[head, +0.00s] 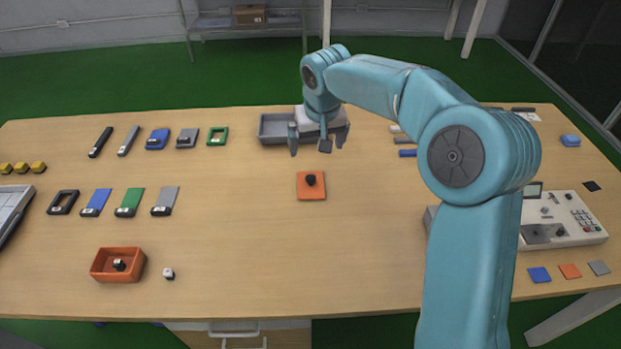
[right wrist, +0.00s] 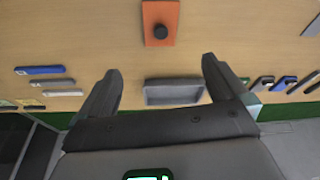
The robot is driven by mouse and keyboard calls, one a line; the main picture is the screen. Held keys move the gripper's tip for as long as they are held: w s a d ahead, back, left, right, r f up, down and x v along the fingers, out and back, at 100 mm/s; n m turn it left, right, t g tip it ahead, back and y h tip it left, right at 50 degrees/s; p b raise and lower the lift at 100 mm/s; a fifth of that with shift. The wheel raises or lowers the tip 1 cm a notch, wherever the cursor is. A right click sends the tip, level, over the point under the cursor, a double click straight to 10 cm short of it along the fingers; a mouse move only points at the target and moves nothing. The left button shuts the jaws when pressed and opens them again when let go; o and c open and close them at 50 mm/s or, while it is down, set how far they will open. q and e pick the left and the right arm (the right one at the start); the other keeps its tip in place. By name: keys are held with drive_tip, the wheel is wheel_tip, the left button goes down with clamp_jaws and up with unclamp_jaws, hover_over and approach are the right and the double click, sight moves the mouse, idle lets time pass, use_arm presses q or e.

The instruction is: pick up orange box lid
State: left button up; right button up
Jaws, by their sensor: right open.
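The orange box lid (head: 311,191) lies flat near the middle of the table, with a round black knob (head: 311,180) on top. It also shows in the right wrist view (right wrist: 160,13) at the top, beyond the fingertips. My right gripper (head: 318,149) is open and empty, above the table on the far side of the lid and in front of the grey tray. Its two dark fingers are wide apart in the right wrist view (right wrist: 160,68). An orange box (head: 98,278) stands open at the front left with a small black and white object inside. My left gripper is not in view.
A grey tray (head: 272,138) sits behind my right gripper, partly hidden by it. Several coloured flat parts lie in rows at the left. A white control panel (head: 580,234) stands at the right. The table around the lid is clear.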

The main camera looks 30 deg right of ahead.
approach(311, 177)
drive_tip(key=x, duration=0.5)
drive_tip(key=shift+s+f+b, duration=0.1)
drive_tip(key=shift+s+b, duration=0.05)
drive_tip(key=shift+b, duration=0.25)
drive_tip(key=x, duration=0.5)
drive_tip(key=c, duration=1)
